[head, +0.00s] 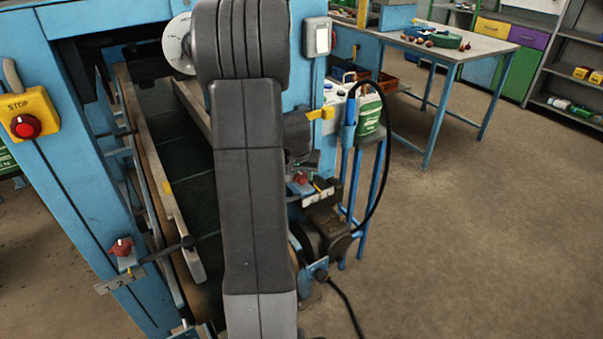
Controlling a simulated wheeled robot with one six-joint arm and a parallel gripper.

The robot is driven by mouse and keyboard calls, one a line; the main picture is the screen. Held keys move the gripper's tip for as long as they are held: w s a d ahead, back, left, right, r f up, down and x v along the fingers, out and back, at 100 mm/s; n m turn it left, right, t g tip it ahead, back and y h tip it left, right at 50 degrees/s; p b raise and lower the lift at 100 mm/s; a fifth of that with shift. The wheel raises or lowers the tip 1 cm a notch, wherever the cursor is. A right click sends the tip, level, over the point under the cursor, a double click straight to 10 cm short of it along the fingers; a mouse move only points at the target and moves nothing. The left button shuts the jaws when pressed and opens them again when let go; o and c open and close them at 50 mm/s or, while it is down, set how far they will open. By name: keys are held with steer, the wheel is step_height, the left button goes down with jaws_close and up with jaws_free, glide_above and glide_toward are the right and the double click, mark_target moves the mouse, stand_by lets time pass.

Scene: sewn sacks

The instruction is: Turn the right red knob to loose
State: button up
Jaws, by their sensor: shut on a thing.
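The right red knob (300,179) sits on the right side of the blue machine frame, above a pale scale plate (317,197). My gripper (303,171) reaches down to this knob from above and is shut on it. My own grey arm hides part of the gripper and the area left of the knob. The fingers are small and dark here, and the knob's exact setting cannot be read. The left red knob (121,246) sits on the left blue post above its own numbered plate (120,280), clear of my gripper.
A yellow stop box with a red button (25,126) is on the left post. A dark conveyor belt (190,180) runs between the frame sides. A dark motor (328,230) and a hanging black cable (383,130) are close on the right. The floor (480,250) farther right is clear.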

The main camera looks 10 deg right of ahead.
steer(key=shift+d+n, duration=0.1)
steer(key=shift+n, duration=0.2)
steer(key=shift+d+r+n+y+p, duration=0.1)
steer(key=shift+n+y+p, duration=0.2)
steer(key=shift+n+p, duration=0.35)
steer(key=shift+n+t+y, duration=0.3)
steer(key=shift+n, duration=0.55)
steer(key=n+b, duration=0.1)
steer(key=n+y+b, duration=0.1)
steer(key=n+b, duration=0.1)
steer(key=n, duration=0.1)
steer(key=shift+w+d+f+y, duration=0.1)
steer(key=shift+d+f+y, duration=0.15)
steer(key=shift+y, duration=0.15)
steer(key=n+y+b, duration=0.1)
steer(key=n+b, duration=0.2)
steer(key=n, duration=0.1)
steer(key=shift+w+r+n+g, duration=0.1)
steer(key=shift+n+g, duration=0.2)
steer(key=shift+g, duration=0.1)
steer(key=n+y, duration=0.1)
steer(key=n, duration=0.1)
steer(key=n+g+b, duration=0.1)
steer(key=n, duration=0.2)
steer(key=shift+w+d+r+y+b, duration=0.1)
steer(key=shift+w+r+y+b, duration=0.05)
steer(key=shift+y+b, duration=0.2)
steer(key=shift+o, duration=0.3)
steer(key=shift+n+g, duration=0.3)
steer(key=shift+g, duration=0.1)
